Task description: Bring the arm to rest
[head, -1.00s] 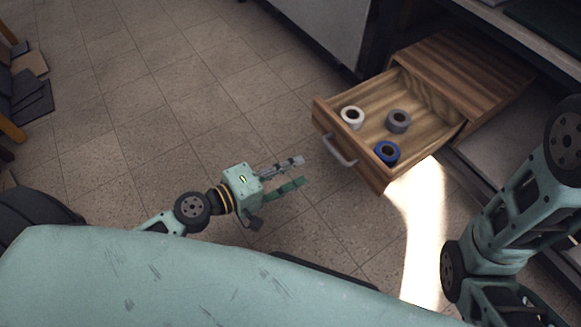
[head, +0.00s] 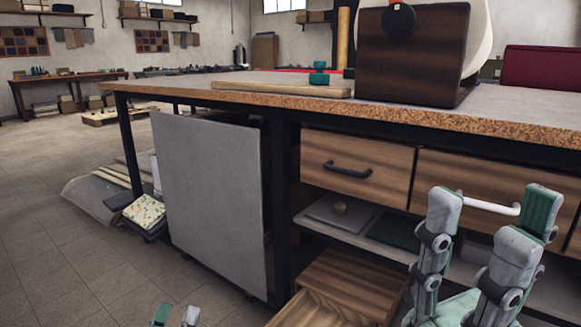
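My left gripper (head: 177,315) shows only its fingertips at the bottom edge of the head view. They are apart, with nothing seen between them. My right gripper (head: 490,225) is raised at the lower right, its grey and green fingers spread apart and empty. It stands in front of the wooden drawer fronts, and a pale drawer handle (head: 490,205) shows behind its fingers. I cannot tell how far it is from the handle. The rest of both arms is mostly out of view.
A workbench (head: 430,112) spans the view, with a brown box (head: 410,55) on top. Under it are a closed drawer (head: 357,165), a grey panel (head: 210,195), a shelf (head: 325,226) and a low wooden drawer unit (head: 352,285). Open floor (head: 60,255) lies to the left.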

